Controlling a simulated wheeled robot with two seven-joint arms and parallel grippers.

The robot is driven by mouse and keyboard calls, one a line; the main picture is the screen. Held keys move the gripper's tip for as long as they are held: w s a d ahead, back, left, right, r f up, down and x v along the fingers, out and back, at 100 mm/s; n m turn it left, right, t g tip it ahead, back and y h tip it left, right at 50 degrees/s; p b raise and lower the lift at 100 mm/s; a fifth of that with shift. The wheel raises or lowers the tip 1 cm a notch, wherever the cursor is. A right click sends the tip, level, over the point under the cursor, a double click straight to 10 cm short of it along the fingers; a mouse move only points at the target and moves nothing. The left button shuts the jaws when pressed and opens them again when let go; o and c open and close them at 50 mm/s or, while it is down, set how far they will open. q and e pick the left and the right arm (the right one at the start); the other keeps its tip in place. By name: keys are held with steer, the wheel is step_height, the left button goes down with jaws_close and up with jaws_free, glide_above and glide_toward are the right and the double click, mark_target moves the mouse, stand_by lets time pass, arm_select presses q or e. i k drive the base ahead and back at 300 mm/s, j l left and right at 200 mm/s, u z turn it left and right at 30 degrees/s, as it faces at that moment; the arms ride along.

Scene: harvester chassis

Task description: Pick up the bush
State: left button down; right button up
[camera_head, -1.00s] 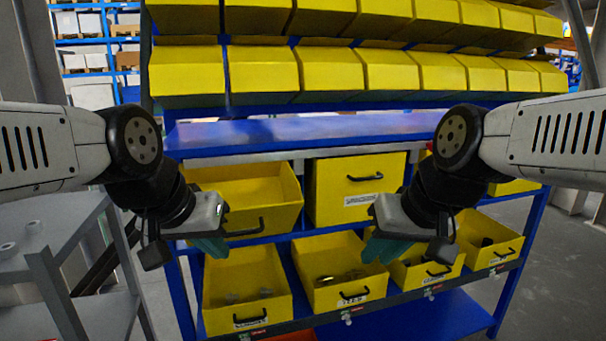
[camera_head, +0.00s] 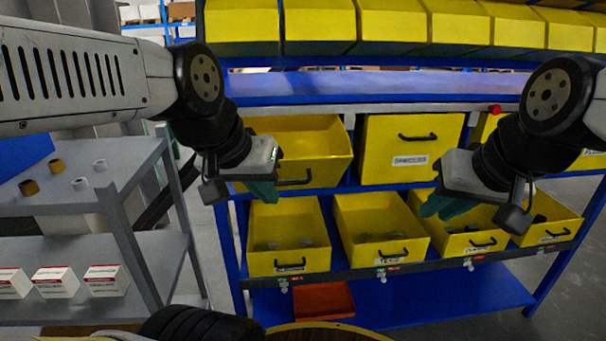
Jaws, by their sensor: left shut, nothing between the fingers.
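Small grey parts (camera_head: 290,244) also lie in a yellow bin below the workbench, too small to identify. My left gripper (camera_head: 264,191) has teal fingers, is shut and empty, and hangs in front of an upper yellow drawer, right of the side table. My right gripper (camera_head: 440,207) hangs before the lower bins; its finger gap is unclear.
The blue workbench (camera_head: 370,88) has a clear top, with yellow bins above and below. Several white-and-red boxes (camera_head: 56,282) stand on the side table's lower shelf. A red tray (camera_head: 323,301) lies on the rack's bottom shelf.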

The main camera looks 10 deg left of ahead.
mark_target(56, 165)
steer(key=u, duration=2)
steer(key=i+j, duration=0.15)
steer(key=i, duration=0.3)
steer(key=i+j, duration=0.2)
steer(key=i, duration=0.25)
steer(key=i+j, duration=0.15)
steer(key=i, duration=0.3)
